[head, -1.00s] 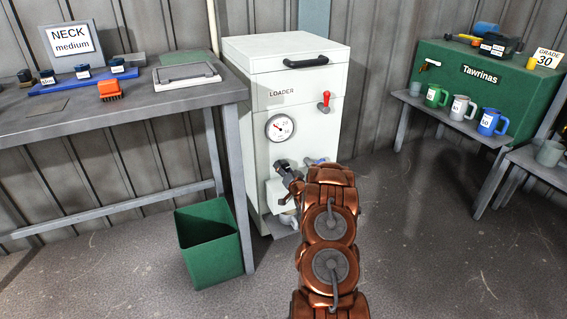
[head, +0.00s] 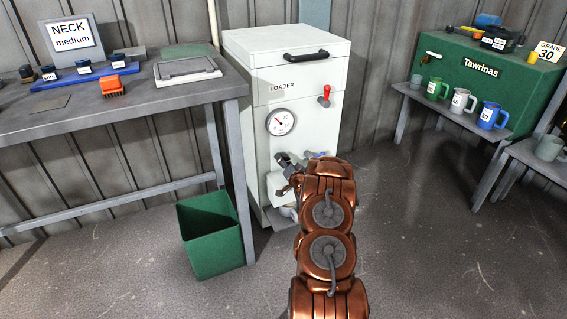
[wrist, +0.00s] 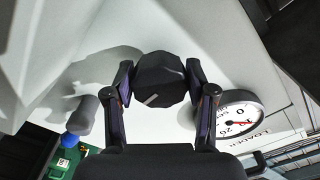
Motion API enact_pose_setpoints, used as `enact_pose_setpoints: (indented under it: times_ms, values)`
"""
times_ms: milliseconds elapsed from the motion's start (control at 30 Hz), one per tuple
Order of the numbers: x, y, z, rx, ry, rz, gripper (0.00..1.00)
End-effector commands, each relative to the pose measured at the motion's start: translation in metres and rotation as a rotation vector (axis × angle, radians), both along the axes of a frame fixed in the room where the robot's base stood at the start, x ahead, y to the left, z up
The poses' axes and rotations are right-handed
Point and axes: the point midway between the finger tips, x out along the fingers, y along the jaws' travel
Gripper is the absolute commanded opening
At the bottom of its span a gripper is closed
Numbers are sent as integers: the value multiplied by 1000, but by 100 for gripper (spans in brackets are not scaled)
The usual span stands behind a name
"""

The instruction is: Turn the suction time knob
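The suction time knob is taken to be the dark faceted knob (wrist: 160,80) with a pale mark line, on the white front of the loader (head: 300,110). In the wrist view it sits between the two fingers of my gripper (wrist: 158,84). The finger pads lie against its left and right sides, so my gripper looks shut on it. In the head view my gripper (head: 287,164) is at the loader's front, below the round dial (head: 281,122), and my arm hides part of that area. The dial also shows in the wrist view (wrist: 238,121), right of the fingers.
A red-tipped lever (head: 326,97) is above right of my gripper, and a blue part (head: 316,155) is close beside it. A green bin (head: 210,235) stands left of the loader by the grey table (head: 120,107). Open floor lies to the right.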

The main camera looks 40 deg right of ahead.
Motion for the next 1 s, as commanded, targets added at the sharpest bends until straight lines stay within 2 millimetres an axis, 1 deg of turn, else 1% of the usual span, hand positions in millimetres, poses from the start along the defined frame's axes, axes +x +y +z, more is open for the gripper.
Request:
enact_pose_setpoints:
  times_ms: [33, 167, 567, 767, 867, 1000]
  values:
    - [0, 0, 0, 0, 1, 1, 63]
    - [0, 1, -1, 1, 2, 2, 77]
    - [-2, 3, -2, 2, 5, 4, 77]
    - [-19, 8, -3, 5, 7, 1, 77]
    - [-30, 12, -2, 4, 4, 2, 77]
    - [-50, 18, -4, 6, 8, 1, 77]
